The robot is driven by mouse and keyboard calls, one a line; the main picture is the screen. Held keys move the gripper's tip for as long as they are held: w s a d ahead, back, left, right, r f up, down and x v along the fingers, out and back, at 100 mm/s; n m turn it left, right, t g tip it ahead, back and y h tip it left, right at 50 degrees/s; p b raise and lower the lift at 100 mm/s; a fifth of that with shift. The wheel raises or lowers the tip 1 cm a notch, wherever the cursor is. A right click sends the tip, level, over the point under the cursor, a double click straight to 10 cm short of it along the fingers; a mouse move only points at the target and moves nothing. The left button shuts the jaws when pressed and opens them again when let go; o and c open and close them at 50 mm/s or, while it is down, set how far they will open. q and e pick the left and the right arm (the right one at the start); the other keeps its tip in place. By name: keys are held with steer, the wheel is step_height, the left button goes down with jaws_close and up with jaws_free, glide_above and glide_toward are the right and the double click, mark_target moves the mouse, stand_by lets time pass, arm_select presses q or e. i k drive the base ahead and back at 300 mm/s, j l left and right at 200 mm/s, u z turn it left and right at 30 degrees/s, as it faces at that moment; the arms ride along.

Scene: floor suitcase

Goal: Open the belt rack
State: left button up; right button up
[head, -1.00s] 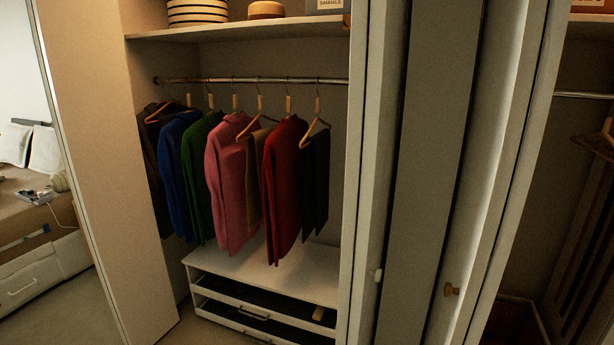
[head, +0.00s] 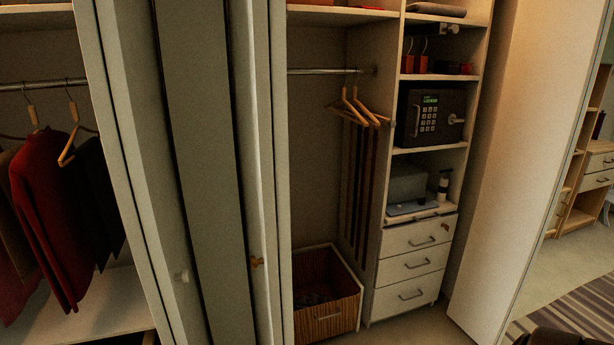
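I cannot clearly make out which thing is the belt rack. In the right wardrobe section, several long dark strips (head: 362,205) hang against the side panel, under wooden hangers (head: 356,108) on a metal rail (head: 322,71). They could be belts or slats. A small dark and pale fitting (head: 449,29) sits under the top shelf of the compartment column, with red-orange items (head: 422,55) beside it. It is too small to identify. Neither of my grippers is in view.
A wicker basket (head: 325,300) sits on the floor. A safe (head: 430,117) is above white drawers (head: 412,265). An open white door (head: 520,150) is at right; a striped rug (head: 570,310) lies beyond.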

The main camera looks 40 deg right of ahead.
mark_target(385, 121)
steer(key=z, duration=1.75)
steer(key=i+l, duration=0.5)
steer(key=l, duration=0.25)
